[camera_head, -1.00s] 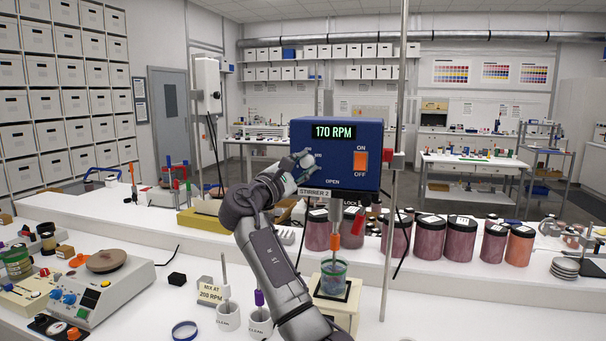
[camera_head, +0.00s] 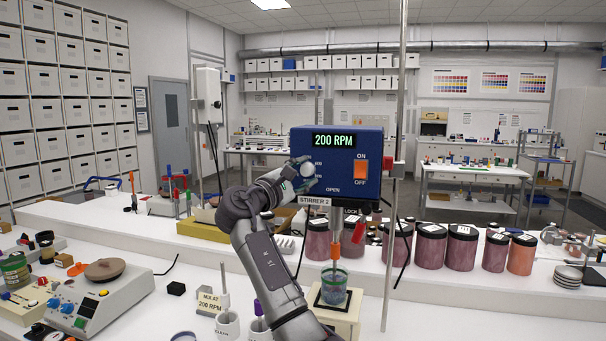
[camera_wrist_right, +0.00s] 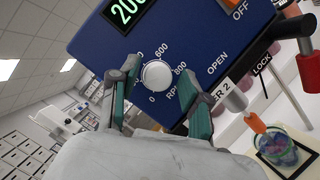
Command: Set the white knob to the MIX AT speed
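The white knob (camera_wrist_right: 157,76) is on the blue stirrer panel (camera_wrist_right: 115,45) in the right wrist view, ringed by a printed RPM scale; it also shows in the head view (camera_head: 308,170). My right gripper (camera_wrist_right: 158,72) has one finger on each side of the knob, with a narrow strip of panel showing between knob and finger, so it looks open around it. The stirrer display (camera_head: 333,141) reads 200 RPM. The card (camera_head: 209,301) on the bench reads MIX AT 200 RPM. The knob's pointer mark is not clear. My left gripper is out of view.
An orange ON/OFF switch (camera_head: 360,169) is right of the knob. A cup (camera_head: 333,287) of coloured liquid sits under the stirrer shaft. Several lidded pigment jars (camera_head: 429,243) stand behind. A metal stand rod (camera_head: 401,90) rises beside the stirrer's right side.

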